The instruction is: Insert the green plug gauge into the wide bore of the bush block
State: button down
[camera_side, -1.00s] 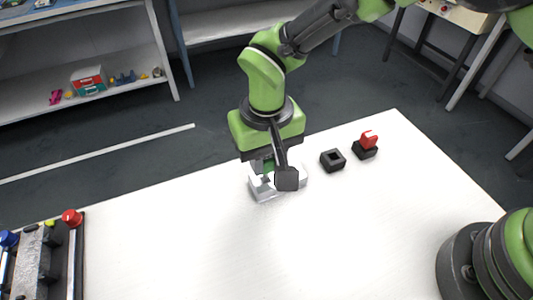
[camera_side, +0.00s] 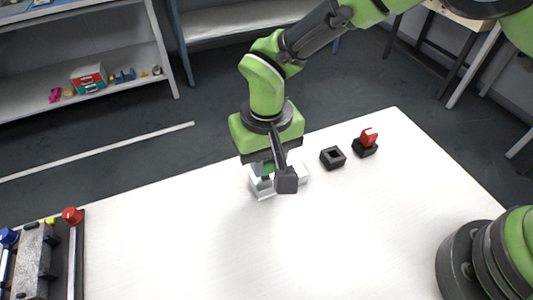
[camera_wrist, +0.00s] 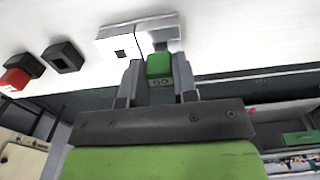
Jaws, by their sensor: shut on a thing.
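A bit of the plug also shows in the side view (camera_side: 268,169), below my gripper (camera_side: 270,172). The white bush block (camera_side: 261,188) stands on the table directly under my gripper, partly hidden by it. In the wrist view the block (camera_wrist: 105,45) shows a small dark square bore left of the plug. The plug overlaps the block's other part, where the wide bore is hidden; I cannot tell how deep the plug sits.
An empty black square holder (camera_side: 333,159) stands right of the block. Beyond it a red plug (camera_side: 369,136) sits in another black holder (camera_side: 365,151). A rack with red and blue knobs (camera_side: 36,262) is at the table's left. The front of the white table (camera_side: 300,250) is clear.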

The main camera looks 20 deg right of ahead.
aim_at(266, 161)
jog(key=shift+f, duration=1.15)
jog(key=c, duration=0.8)
grip_release()
notch_tip(266, 161, up, 10)
